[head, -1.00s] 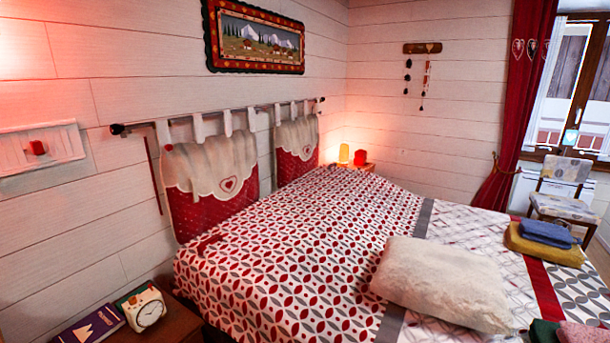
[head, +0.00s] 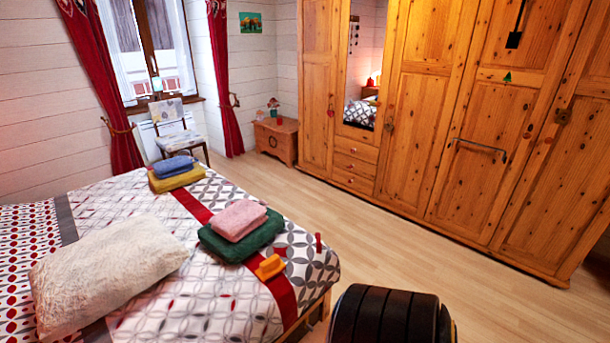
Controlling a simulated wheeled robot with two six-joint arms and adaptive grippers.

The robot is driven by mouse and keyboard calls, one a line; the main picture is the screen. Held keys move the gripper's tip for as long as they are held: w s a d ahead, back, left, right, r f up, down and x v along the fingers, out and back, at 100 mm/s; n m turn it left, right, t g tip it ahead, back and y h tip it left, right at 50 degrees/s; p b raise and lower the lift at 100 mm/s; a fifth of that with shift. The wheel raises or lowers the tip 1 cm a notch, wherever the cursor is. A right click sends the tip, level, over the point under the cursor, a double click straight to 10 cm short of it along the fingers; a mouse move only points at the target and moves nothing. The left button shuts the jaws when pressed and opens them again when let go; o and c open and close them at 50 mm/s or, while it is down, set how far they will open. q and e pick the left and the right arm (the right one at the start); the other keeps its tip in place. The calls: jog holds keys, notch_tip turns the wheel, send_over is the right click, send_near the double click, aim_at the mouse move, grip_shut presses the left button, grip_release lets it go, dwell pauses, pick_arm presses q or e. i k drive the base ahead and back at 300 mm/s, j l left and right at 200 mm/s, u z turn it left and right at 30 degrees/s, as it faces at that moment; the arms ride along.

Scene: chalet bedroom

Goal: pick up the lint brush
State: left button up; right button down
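I cannot surely pick out the lint brush in the head view. A small red upright thing (head: 318,243) at the bed's far right edge and a small orange thing (head: 269,267) on the red stripe are too small to identify. The bed (head: 200,310) has a patterned red, grey and white cover. Neither of my grippers shows.
A pink towel (head: 239,220) lies on a green towel (head: 262,241), and a blue towel (head: 174,166) on a yellow one (head: 177,181). A cream pillow (head: 105,275) lies left. A dark ribbed form (head: 385,318), unidentified, stands below. Floor before the wardrobe (head: 400,120) is clear.

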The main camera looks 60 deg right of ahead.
aim_at(273, 266)
jog(key=z, duration=1.7)
